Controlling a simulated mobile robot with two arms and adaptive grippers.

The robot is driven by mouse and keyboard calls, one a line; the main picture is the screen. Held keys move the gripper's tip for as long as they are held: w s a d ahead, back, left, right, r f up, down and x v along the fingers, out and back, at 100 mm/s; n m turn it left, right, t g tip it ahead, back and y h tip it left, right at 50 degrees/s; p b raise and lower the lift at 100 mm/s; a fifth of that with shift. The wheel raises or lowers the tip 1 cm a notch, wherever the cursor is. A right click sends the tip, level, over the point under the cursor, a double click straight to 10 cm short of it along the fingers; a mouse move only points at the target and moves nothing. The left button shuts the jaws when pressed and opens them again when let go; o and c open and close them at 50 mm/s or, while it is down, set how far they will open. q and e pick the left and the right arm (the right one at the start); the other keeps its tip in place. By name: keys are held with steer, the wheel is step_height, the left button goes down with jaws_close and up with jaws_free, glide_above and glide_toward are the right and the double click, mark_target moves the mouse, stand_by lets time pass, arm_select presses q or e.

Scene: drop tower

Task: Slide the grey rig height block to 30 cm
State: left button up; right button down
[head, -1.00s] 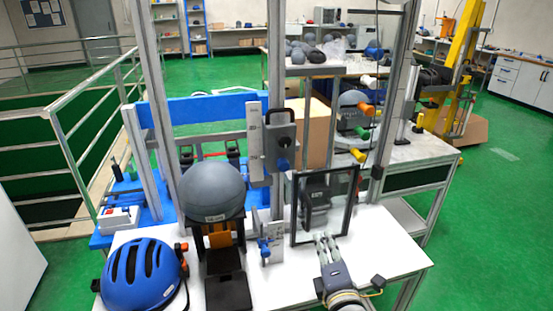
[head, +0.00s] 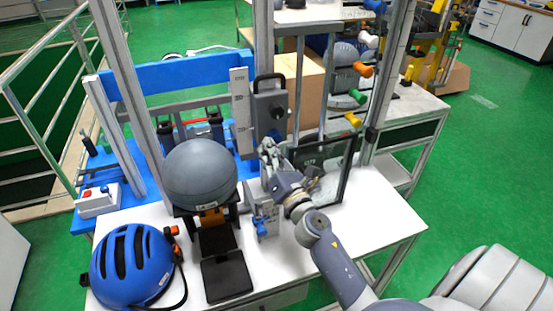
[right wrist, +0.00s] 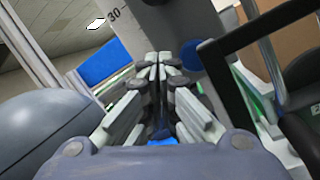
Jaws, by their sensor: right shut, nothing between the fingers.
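The grey rig height block (head: 270,105), with a dark handle on top, sits on the upright rail beside a pale height scale (head: 240,110). The right wrist view shows the scale (right wrist: 128,35) with a "30" mark, and part of the grey block (right wrist: 178,25) with a blue knob (right wrist: 190,55). My right gripper (head: 266,150) is shut and empty, just below the block in the head view. Its closed fingertips (right wrist: 158,62) point up toward the block's underside; I cannot tell whether they touch it. My left gripper is not in view.
A blue helmet (head: 132,265) lies on the white table (head: 385,225). A dark-framed clear panel (head: 345,175) stands close on the right. Aluminium posts (head: 263,40) flank the rig.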

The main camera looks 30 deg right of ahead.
mark_target(272, 98)
steer(key=r+p, duration=0.1)
steer(key=w+d+r+p, duration=0.1)
steer(key=r, duration=0.1)
steer(key=shift+d, duration=0.2)
steer(key=shift+d+r+p, duration=0.15)
steer(key=shift+r+p, duration=0.1)
steer(key=shift+p, duration=0.15)
steer(key=shift+d+r, duration=0.1)
steer(key=shift+r, duration=0.05)
steer(key=shift+r+p, duration=0.5)
steer(key=shift+p, duration=0.1)
arm_select(q)
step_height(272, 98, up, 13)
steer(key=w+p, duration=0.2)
steer(key=p, duration=0.6)
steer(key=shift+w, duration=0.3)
arm_select(e)
step_height(272, 98, up, 10)
steer(key=shift+f, duration=0.2)
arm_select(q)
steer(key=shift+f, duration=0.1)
arm_select(e)
steer(key=shift+f, duration=0.1)
